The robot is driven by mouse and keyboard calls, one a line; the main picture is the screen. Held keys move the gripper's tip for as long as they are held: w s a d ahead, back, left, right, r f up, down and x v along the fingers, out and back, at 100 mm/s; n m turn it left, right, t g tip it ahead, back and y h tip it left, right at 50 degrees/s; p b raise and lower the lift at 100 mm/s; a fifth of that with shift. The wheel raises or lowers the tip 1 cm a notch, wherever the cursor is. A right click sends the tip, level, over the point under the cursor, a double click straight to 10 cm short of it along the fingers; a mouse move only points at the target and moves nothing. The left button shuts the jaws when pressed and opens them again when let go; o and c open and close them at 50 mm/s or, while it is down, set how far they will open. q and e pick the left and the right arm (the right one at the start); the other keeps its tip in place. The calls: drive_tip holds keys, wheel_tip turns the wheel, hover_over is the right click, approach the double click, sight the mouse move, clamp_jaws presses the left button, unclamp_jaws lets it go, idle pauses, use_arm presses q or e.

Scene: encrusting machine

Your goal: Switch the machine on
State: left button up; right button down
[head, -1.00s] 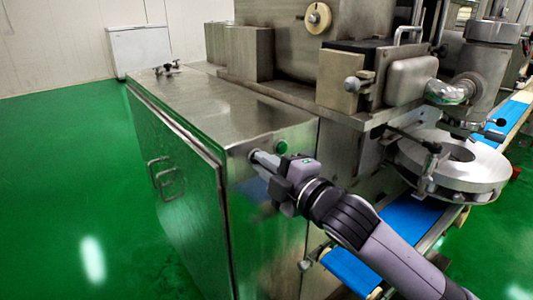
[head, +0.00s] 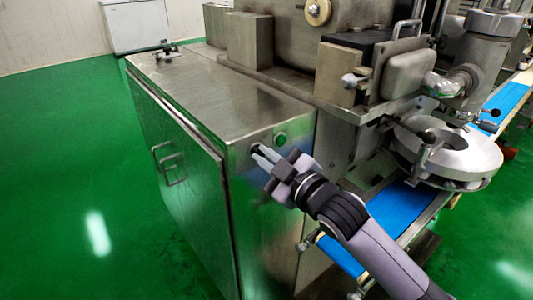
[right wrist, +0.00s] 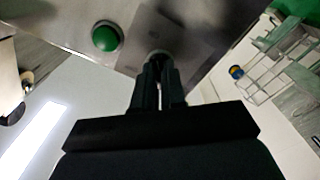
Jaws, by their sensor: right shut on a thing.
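The machine is a large steel cabinet (head: 215,92) with a green button (head: 280,139) on its upper front face. A small dark round switch (head: 257,147) sits on the same face, just left of the button. My right gripper (head: 262,156) reaches up to this switch from the lower right, its fingers nearly together. In the right wrist view the switch (right wrist: 159,56) is at the fingertips (right wrist: 160,70), which are shut on it and partly hide it. The green button (right wrist: 107,37) is beside them, untouched. My left gripper is not in view.
The cabinet's side door has handles (head: 168,165). Green floor (head: 60,190) is clear on the left. A white chest (head: 138,26) stands at the far wall.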

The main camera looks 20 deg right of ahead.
idle(0.4)
drive_tip(key=c, duration=1.2)
unclamp_jaws()
drive_tip(key=shift+s, duration=0.1)
drive_tip(key=b+v, duration=0.1)
drive_tip(key=v, duration=0.6)
